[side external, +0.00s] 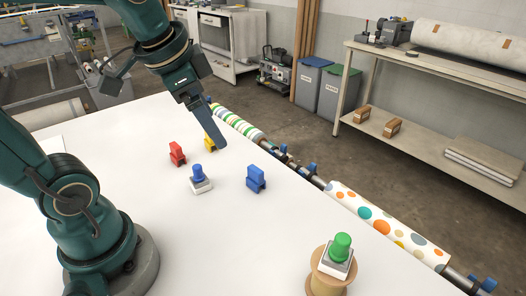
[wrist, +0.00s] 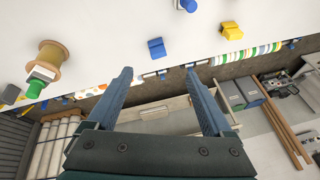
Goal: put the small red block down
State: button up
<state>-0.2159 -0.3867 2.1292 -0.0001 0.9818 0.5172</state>
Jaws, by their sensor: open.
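The small red block (side external: 177,153) stands on the white table (side external: 120,130) in the side view, left of my gripper (side external: 219,142) and apart from it. The red block does not show in the wrist view. My gripper is open, with nothing between its two fingers in the wrist view (wrist: 158,72). In the side view its fingers overlap and partly hide a yellow block (side external: 209,141). The yellow block also shows in the wrist view (wrist: 231,30), beyond the fingers to the right.
A blue block (side external: 256,179) and a blue-knobbed white piece (side external: 200,180) stand on the table. A wooden spool (side external: 327,280) carries a white piece with a green knob (side external: 342,246). Patterned rollers (side external: 385,220) run along the table's edge. The table's left part is clear.

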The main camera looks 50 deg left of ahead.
jog(key=w+a+f+g, duration=0.1)
jog(key=w+a, duration=0.2)
jog(key=a, duration=0.3)
jog(key=n+g, duration=0.2)
jog(key=g, duration=0.1)
send_over(175, 145)
jog(key=w+d, duration=0.3)
notch_tip(175, 145, down, 7)
jog(key=shift+n+g+h, duration=0.3)
jog(key=shift+n+h, duration=0.2)
jog(key=shift+n, duration=0.4)
jog(key=s+a+f, duration=0.2)
jog(key=a+f, duration=0.1)
jog(key=shift+s+f, duration=0.2)
jog(key=shift+s, duration=0.2)
jog(key=shift+s+a+f, duration=0.1)
jog(key=shift+f, duration=2.45)
grip_shut()
jog(key=shift+r, duration=0.1)
